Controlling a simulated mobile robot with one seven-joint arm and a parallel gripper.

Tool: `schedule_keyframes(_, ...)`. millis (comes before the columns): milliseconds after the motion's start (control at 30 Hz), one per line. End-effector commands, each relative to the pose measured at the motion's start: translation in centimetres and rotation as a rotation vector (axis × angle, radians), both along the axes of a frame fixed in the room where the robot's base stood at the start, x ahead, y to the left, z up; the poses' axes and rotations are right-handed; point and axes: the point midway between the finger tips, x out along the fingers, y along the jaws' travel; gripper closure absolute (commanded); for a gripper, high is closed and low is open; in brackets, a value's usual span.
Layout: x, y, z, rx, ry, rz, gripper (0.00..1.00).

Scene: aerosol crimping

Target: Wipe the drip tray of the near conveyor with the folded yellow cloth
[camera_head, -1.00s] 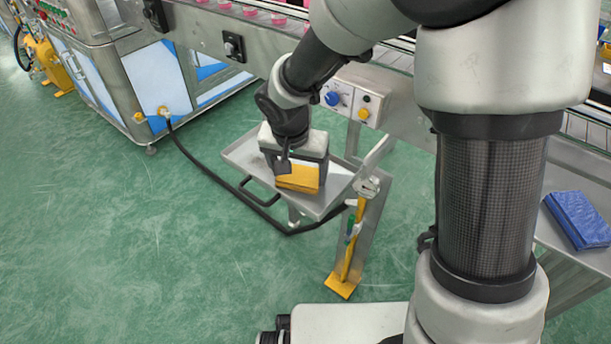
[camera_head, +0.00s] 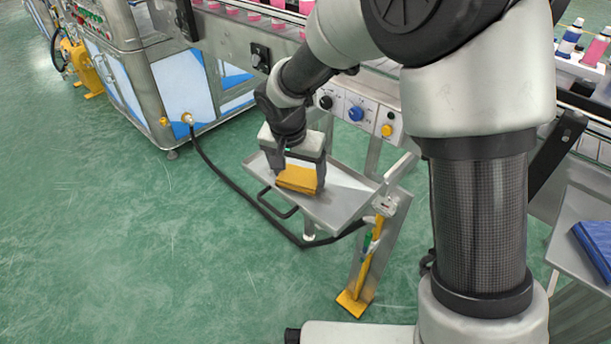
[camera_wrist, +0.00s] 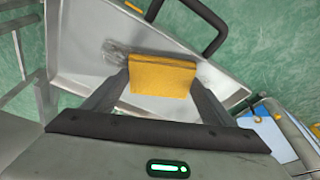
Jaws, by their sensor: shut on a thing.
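The folded yellow cloth (camera_head: 298,179) is held in my gripper (camera_head: 296,170), over the drip tray (camera_head: 330,211) of the near conveyor. In the wrist view the cloth (camera_wrist: 162,78) sits between the two fingers of my gripper (camera_wrist: 160,85), which are shut on it. The shallow metal tray (camera_wrist: 72,58) spreads out behind the cloth, with a greyish smear (camera_wrist: 114,50) on its surface just left of the cloth. The cloth is low over the tray; I cannot tell whether it touches. My gripper and arm hide part of the tray in the head view.
The conveyor (camera_head: 400,88) with a control box (camera_head: 356,113) runs behind the tray. A black hose (camera_head: 225,180) crosses the floor past the tray's dark handle (camera_head: 278,204). A blue cloth (camera_head: 597,245) lies on a metal surface at right.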

Motion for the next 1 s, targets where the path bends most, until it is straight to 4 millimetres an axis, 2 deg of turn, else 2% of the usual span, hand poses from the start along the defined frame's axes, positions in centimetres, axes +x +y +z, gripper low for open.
schedule_keyframes(267,0.7,0.9,0.0,0.0,0.0,0.0,0.4)
schedule_keyframes(600,2.3,3.1,-0.3,0.0,0.001,0.0,0.4)
schedule_keyframes(867,2.9,3.7,-0.3,0.0,0.001,0.0,0.4)
schedule_keyframes(1000,3.6,4.8,-0.3,0.001,0.001,0.002,0.4)
